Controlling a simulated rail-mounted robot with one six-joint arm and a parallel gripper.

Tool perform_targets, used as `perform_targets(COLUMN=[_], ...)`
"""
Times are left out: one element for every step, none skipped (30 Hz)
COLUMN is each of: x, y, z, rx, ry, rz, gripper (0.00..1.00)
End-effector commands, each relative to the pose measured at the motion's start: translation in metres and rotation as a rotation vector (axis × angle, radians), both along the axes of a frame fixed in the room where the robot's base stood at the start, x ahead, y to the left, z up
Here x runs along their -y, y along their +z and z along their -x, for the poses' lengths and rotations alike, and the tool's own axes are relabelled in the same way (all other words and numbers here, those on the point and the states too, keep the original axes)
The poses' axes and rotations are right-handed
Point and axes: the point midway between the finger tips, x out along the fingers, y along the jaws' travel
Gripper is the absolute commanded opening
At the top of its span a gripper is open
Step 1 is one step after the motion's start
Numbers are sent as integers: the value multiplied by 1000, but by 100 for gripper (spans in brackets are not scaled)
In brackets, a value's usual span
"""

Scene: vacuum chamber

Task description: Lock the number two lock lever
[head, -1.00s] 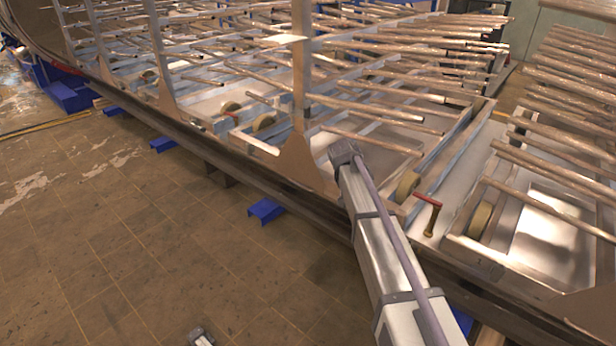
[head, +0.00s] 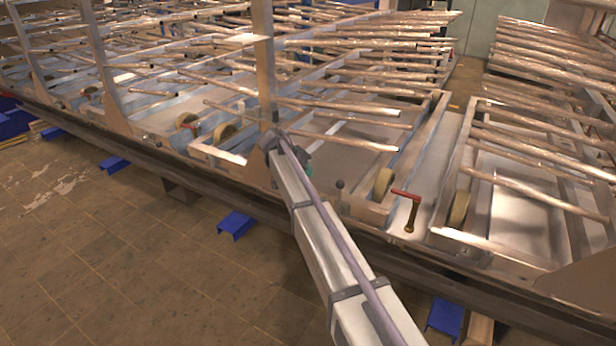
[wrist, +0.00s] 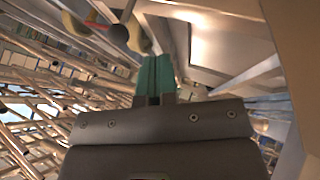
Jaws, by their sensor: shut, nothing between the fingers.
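A smaller red handle (head: 188,126) shows farther left. No number is readable on any of them. My gripper (head: 308,172) is mostly hidden behind my arm's end; a bit of its teal fingers shows. In the wrist view the teal fingers (wrist: 155,70) are together and empty. The dark knob (wrist: 118,33) is ahead and left of them, apart, with a red bar (wrist: 97,24) behind.
Rows of metal tubes (head: 350,108) stick out over the trays. An upright post (head: 265,70) rises just behind my arm's end. Cream wheels (head: 383,184) sit by the levers. A dark rail (head: 210,172) edges the structure; the tiled floor (head: 120,250) in front is largely open.

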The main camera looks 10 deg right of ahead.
Motion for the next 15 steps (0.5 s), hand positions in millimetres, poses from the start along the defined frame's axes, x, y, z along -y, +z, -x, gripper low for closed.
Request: perform_targets(x=[8, 12, 17, 21, 25, 31, 35, 39, 44, 50, 55, 61, 64, 67, 71], y=[-19, -24, -31, -36, -41, -48, -53, -58, -62, -50, -47, -45, -45, -44, -43], z=[-2, -3, -4, -5, -6, -7, -8, -9, -10, -5, -2, 1, 2, 4, 5], rx=[0, 0, -1, -1, -1, -1, -1, 0, 0, 0, -1, -1, -1, -1, -1], ry=[-2, -2, -3, -3, -3, -2, -2, -2, -2, -2, -3, -3, -2, -2, -2], rz=[0, 0, -1, -1, -1, -1, -1, 0, 0, 0, -1, -1, -1, -1, -1], gripper=[0, 0, 0, 0, 0, 0, 0, 0, 0, 0, 0, 0, 0, 0, 0])
